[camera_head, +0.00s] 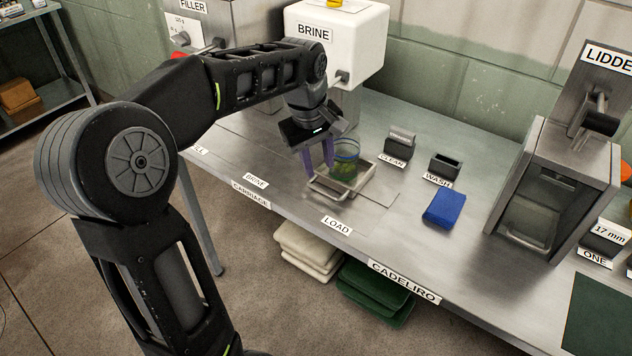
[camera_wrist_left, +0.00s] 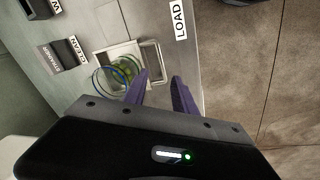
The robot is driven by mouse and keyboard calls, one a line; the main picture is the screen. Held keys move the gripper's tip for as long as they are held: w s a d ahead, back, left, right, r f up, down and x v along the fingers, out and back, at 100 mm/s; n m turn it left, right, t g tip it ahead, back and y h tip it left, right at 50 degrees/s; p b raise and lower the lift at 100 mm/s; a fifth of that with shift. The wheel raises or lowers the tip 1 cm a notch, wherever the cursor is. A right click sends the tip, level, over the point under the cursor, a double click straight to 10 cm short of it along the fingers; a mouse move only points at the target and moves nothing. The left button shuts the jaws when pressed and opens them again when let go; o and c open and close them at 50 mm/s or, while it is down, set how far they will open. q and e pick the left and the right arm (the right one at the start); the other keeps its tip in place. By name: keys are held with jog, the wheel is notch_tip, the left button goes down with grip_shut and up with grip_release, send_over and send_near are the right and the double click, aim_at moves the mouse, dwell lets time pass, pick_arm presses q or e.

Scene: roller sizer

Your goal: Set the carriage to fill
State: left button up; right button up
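The carriage (camera_head: 366,177) is a shallow metal tray with a bar handle (camera_head: 326,189) on its front side, on the bench behind the LOAD label (camera_head: 337,225). It also shows in the left wrist view (camera_wrist_left: 112,50), with its handle (camera_wrist_left: 151,55). A glass jar (camera_head: 345,160) with green contents stands in it. My left gripper (camera_head: 318,172) points down near the handle, beside the jar. My right gripper is out of view.
A BRINE label (camera_head: 256,182) and a partly hidden label lie left of LOAD along the front edge. The brine machine (camera_head: 338,42) and filler (camera_head: 197,27) stand behind. A blue sponge (camera_head: 444,208) and the lidder (camera_head: 540,190) are to the right.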

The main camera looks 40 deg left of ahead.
aim_at(322, 190)
pick_arm(q)
jog(key=n, duration=0.5)
jog(key=shift+s, duration=0.15)
jog(key=shift+f, duration=0.1)
jog(key=x, duration=0.7)
jog(key=shift+f+p, duration=0.4)
jog(key=shift+c, duration=0.5)
grip_shut()
dwell(0.5)
